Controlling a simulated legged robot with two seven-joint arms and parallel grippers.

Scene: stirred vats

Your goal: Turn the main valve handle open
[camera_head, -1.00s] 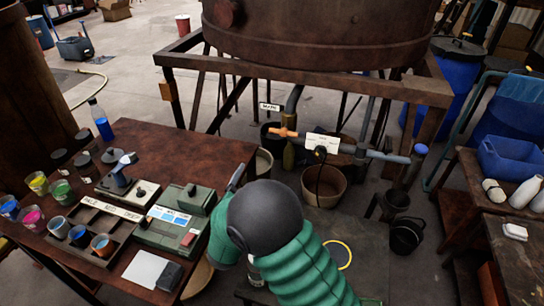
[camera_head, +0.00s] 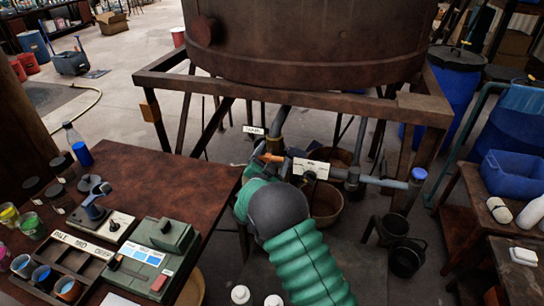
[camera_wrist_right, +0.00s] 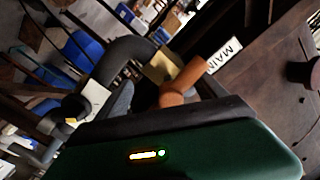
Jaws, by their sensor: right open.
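The main valve's orange handle (camera_head: 271,158) sits on the pipework under the big vat, beside a white tag (camera_head: 311,168). In the right wrist view the orange handle (camera_wrist_right: 184,83) is close, just beyond my gripper's dark front edge, next to a tag reading "MAIN" (camera_wrist_right: 225,55). My right gripper (camera_head: 256,169) is open, right by the handle at its near left side. Its fingers are mostly hidden by my green forearm, and I cannot tell whether they touch the handle. My left gripper is out of view.
A rusty frame (camera_head: 290,92) carries the vat (camera_head: 300,45) above the pipes. A wooden table (camera_head: 150,180) with a control box (camera_head: 150,255) and cups stands at left. A bucket (camera_head: 325,205) is below the valve. A bench (camera_head: 470,185) with a blue bin (camera_head: 512,175) is at right.

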